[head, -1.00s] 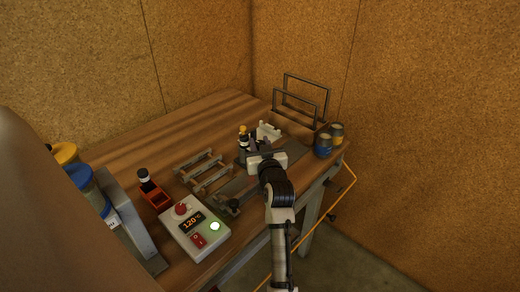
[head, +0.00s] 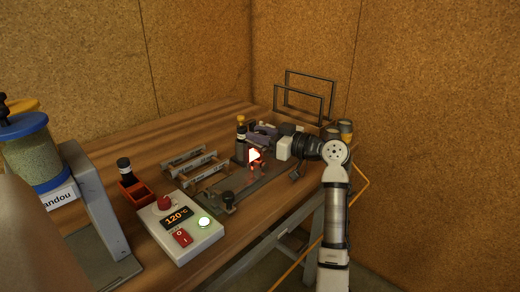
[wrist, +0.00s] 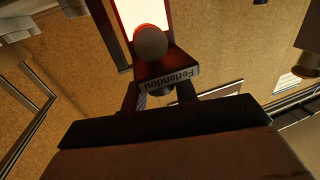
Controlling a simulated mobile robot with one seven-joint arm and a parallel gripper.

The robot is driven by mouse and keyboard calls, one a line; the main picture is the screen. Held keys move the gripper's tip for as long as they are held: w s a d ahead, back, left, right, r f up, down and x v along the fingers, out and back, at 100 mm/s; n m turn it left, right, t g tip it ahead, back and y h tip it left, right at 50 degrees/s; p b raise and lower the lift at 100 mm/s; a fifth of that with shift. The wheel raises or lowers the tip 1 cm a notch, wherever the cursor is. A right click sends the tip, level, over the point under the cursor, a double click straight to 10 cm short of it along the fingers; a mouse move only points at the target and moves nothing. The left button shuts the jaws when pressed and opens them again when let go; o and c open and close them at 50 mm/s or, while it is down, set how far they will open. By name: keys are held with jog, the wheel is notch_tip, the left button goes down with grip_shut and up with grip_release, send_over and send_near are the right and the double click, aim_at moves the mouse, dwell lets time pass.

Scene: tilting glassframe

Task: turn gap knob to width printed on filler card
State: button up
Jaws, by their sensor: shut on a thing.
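My gripper (head: 268,155) is over the grey metal fixture (head: 250,187) and shut on a red piece with a bright white panel (head: 254,155). In the wrist view this dark red piece (wrist: 165,72) is labelled "Ferlandou" and carries a round grey ball; part of it is hidden between my fingers (wrist: 160,97). A black knob (head: 228,198) stands at the fixture's near end, apart from my gripper. I cannot tell which part is the gap knob. No card with a legible width shows in the head view.
A white control box (head: 180,225) reading 120 °C, a red holder with a dark bottle (head: 131,190) and a grey rack (head: 190,166) stand left of the fixture. Dark upright frames (head: 308,92) and cans (head: 345,130) are at the back right. The back left of the table is clear.

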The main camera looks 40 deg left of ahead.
jog(key=n+g, duration=0.1)
jog(key=g, duration=0.1)
jog(key=n+g+h+b, duration=0.1)
jog(key=n+g, duration=0.1)
jog(key=g, duration=0.1)
jog(key=shift+h, duration=0.3)
jog(key=shift+n+g+h, duration=1.1)
jog(key=shift+n+g, duration=0.3)
jog(key=shift+g, duration=0.4)
jog(key=shift+f+n, duration=0.1)
jog(key=shift+n, duration=0.2)
jog(key=o, duration=1)
jog(key=shift+c, duration=0.2)
jog(key=b+v, duration=0.1)
jog(key=v, duration=1.2)
jog(key=shift+w+d, duration=0.2)
jog(key=shift+w, duration=0.15)
